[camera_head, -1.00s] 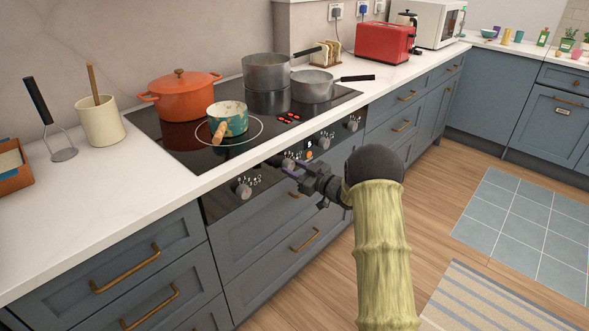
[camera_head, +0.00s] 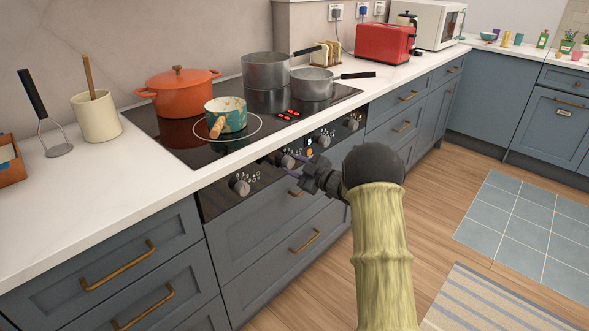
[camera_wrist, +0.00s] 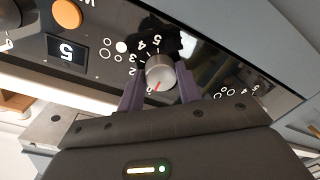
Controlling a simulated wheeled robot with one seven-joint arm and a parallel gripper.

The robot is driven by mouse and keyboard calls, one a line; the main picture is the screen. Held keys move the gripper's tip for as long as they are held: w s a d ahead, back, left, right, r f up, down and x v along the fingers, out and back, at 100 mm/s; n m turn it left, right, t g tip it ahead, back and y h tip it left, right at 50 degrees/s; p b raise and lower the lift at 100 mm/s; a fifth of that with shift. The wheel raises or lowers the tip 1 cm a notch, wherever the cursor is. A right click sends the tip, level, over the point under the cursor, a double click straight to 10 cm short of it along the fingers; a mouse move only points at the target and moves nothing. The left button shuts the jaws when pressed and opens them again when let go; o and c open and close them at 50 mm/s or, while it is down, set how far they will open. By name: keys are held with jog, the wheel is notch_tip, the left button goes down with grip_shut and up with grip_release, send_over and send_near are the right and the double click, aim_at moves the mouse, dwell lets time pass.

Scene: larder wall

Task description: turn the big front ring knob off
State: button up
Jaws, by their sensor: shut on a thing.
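A round silver knob (camera_wrist: 160,72) on the black oven panel sits between my purple gripper fingers in the wrist view. My gripper (camera_wrist: 160,88) is shut on it. The knob's red pointer line points down in the picture, at or close to the 0 mark, which is partly hidden by the knob and hand. In the head view, my gripper (camera_head: 289,160) reaches the second knob from the left (camera_head: 286,162). The teal saucepan (camera_head: 228,115) stands within the white-outlined front ring on the black hob (camera_head: 180,155).
Another knob (camera_head: 240,187) is to the left; further knobs (camera_head: 352,122) are to the right. The panel has an orange button (camera_wrist: 67,13) and a display (camera_wrist: 67,50) reading 5. An orange casserole (camera_head: 180,92) and grey pans (camera_head: 266,72) stand on the hob.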

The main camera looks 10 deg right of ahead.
dwell(0.4)
jog(key=o, duration=1)
jog(key=p+v, duration=0.1)
jog(key=v, duration=1.6)
jog(key=shift+s+d+f+p, duration=0.15)
jog(key=shift+s+f+p, duration=0.05)
jog(key=shift+p, duration=0.2)
